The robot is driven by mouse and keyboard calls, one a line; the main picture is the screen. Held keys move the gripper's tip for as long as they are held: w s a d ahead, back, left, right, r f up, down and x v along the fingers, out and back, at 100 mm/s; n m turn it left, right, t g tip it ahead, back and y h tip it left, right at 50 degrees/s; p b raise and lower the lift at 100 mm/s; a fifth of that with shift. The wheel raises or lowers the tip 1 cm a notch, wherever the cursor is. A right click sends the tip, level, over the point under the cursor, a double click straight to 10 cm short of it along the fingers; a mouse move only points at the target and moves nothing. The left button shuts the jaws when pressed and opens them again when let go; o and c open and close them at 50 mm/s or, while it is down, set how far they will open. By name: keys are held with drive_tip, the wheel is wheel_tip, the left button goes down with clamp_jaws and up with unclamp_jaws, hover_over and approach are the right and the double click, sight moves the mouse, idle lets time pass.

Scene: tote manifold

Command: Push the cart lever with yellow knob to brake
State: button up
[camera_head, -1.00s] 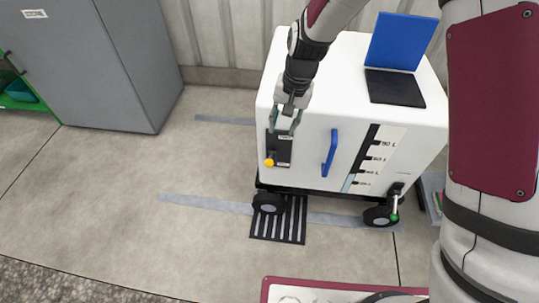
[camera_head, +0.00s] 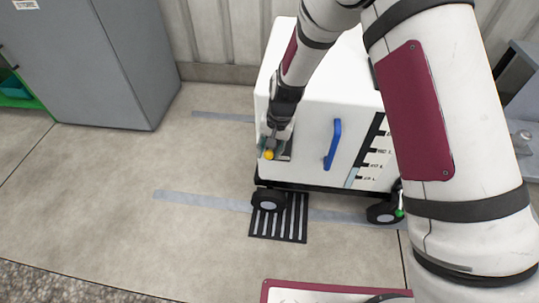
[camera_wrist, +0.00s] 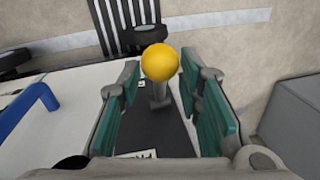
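The white cart (camera_head: 350,140) stands with its front face toward me. Its lever ends in a yellow knob (camera_head: 269,155) at the left of that face, in front of a dark plate. In the wrist view the yellow knob (camera_wrist: 160,62) sits on a short grey stem (camera_wrist: 159,95) rising from the dark plate (camera_wrist: 152,130). My gripper (camera_wrist: 162,95) is open, with its green finger pads on either side of the stem and a gap at each side. In the head view my gripper (camera_head: 276,143) is at the plate, partly hiding it. The plate's markings are not readable.
A blue handle (camera_head: 333,143) stands out on the cart face, right of the lever. A grey cabinet (camera_head: 85,65) is at the far left. A striped floor grate (camera_head: 283,220) lies by the cart's left wheel (camera_head: 267,199). The floor left of the cart is clear.

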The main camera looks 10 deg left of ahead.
drive_tip(key=shift+a+f, duration=0.1)
drive_tip(key=shift+f, duration=0.6)
clamp_jaws()
